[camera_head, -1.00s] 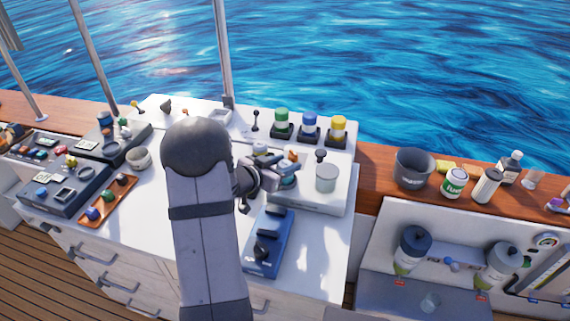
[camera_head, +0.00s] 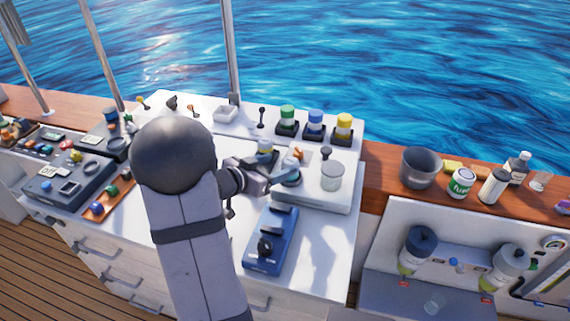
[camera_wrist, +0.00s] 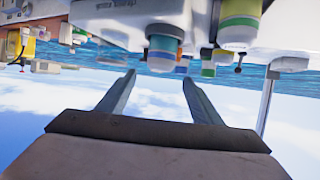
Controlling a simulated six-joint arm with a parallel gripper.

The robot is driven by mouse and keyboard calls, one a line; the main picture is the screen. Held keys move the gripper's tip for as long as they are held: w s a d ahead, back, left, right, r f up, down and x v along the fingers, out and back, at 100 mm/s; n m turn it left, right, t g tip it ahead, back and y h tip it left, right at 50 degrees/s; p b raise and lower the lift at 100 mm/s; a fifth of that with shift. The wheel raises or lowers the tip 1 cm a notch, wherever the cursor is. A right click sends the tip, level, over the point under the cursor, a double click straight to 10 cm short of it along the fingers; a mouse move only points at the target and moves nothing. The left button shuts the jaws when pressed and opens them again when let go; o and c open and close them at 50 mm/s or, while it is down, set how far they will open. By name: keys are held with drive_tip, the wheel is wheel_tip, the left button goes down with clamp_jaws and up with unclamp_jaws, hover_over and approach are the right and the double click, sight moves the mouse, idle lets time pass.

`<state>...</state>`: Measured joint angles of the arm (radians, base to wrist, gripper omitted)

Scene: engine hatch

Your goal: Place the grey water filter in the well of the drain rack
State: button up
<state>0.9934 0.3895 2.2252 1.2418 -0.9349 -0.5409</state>
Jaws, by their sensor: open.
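A teal-topped cylinder (camera_wrist: 163,50) shows just beyond the fingertips in that view, which looks upside down. I cannot tell whether it is between the fingers. A pale grey cylinder (camera_head: 332,176) stands on the unit, right of my gripper; it may be the grey water filter, but I cannot be sure. I cannot identify the drain rack or its well with certainty; my arm hides part of the counter.
A blue device (camera_head: 270,243) lies in front. A grey bucket (camera_head: 418,168) and several bottles stand on the right wooden ledge. Dark control boxes (camera_head: 67,178) are at left.

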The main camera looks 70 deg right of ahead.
drive_tip(key=shift+v, duration=2.45)
